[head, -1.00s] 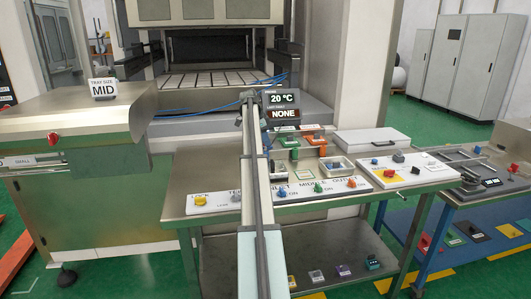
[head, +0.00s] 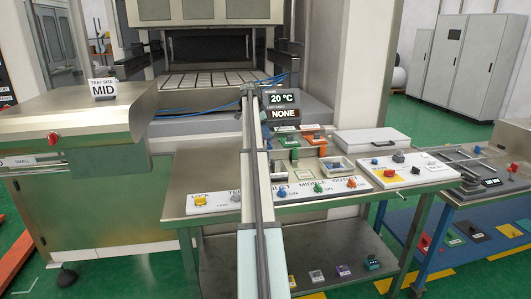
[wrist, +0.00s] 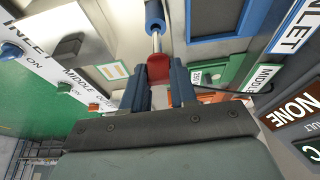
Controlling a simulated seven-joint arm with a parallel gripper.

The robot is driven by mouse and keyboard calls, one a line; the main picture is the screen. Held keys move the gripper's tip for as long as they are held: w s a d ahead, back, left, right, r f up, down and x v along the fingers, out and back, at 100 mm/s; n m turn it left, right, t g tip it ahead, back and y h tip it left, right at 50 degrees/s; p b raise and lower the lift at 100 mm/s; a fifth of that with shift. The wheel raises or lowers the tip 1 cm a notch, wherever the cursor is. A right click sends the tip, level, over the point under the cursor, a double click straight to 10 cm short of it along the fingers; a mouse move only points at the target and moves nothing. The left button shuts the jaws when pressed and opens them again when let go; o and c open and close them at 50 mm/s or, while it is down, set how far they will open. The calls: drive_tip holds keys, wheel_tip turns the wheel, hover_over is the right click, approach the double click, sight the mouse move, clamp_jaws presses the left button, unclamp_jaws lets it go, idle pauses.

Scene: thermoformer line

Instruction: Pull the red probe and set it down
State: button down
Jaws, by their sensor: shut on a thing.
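My gripper (wrist: 158,88) has its two blue fingers closed around the red probe (wrist: 158,68) in the wrist view. The probe's red body sits between the fingertips. A bright metal rod (wrist: 156,42) lies in line with it and runs to a blue cylinder (wrist: 155,14) at the top of the picture. I cannot tell whether the rod end sits inside the blue cylinder. In the head view my arm reaches up the middle of the picture, its end beside the temperature display, and the probe cannot be made out there.
The steel bench (head: 220,172) carries coloured holders and switch panels marked INLET, MIDDLE and OUTLET. The display (head: 283,106) reads 20 °C and NONE. A closed grey box (head: 372,141) stands behind the panels. A dark cable (wrist: 215,88) runs right of the fingers. Bare bench shows at left.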

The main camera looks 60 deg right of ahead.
drive_tip(key=shift+r, duration=1.15)
